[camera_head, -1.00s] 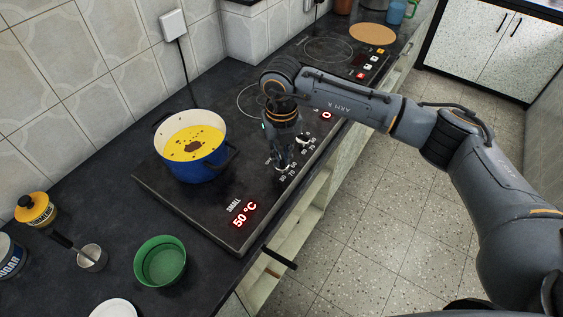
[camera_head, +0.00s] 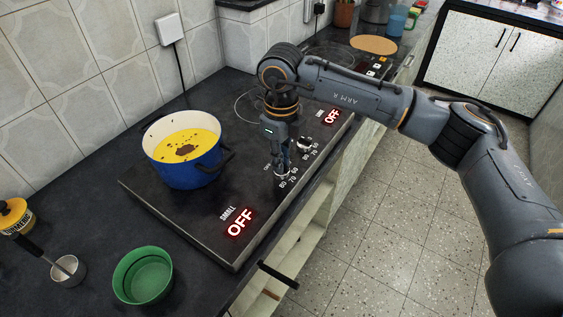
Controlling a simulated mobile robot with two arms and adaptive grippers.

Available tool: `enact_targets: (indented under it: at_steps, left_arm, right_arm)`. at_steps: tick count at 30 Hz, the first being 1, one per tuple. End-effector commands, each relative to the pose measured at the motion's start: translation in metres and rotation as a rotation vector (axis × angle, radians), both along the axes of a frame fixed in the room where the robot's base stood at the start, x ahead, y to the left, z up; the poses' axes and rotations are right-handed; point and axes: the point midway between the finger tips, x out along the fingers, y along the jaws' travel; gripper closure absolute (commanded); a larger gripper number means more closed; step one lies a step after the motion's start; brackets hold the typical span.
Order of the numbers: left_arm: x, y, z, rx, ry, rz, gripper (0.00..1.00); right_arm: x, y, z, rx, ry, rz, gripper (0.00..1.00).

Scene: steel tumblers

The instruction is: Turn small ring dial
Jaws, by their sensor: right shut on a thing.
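The black cooktop (camera_head: 165,190) lies on the dark counter. Its small-ring display (camera_head: 240,222), beside the word SMALL, reads OFF in red. The small ring dial (camera_head: 282,176) sits near the cooktop's front edge, with temperature numbers printed around it. My right gripper (camera_head: 282,165) points down from above and is shut on this dial, covering most of it. A second dial (camera_head: 305,143) stands just beyond it, apart from the gripper. A second red display (camera_head: 332,116) farther along also reads OFF. My left gripper is not in view.
A blue pot (camera_head: 190,172) of yellow liquid stands on the cooktop, left of my right gripper. A green bowl (camera_head: 142,276), a small metal cup (camera_head: 68,270) and a yellow-lidded jar (camera_head: 14,217) stand on the counter at lower left. The floor at right is clear.

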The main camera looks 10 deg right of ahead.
Motion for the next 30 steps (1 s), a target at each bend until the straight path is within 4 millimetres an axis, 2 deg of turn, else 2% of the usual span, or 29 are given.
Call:
enact_targets:
  at_steps: [17,18,21,30]
  left_arm:
    - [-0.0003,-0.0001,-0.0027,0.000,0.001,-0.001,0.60]
    - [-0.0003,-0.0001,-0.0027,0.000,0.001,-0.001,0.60]
    - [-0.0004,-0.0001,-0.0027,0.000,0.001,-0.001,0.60]
    - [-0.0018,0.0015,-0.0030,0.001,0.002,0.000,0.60]
  right_arm:
    - [0.0013,0.0001,0.0017,0.002,-0.005,0.031,1.00]
    - [0.0013,0.0001,0.0017,0.002,-0.005,0.030,0.83]
    - [0.0010,0.0001,0.0014,0.001,-0.004,0.030,0.66]
    - [0.0005,0.0002,0.0017,0.001,-0.002,0.030,0.66]
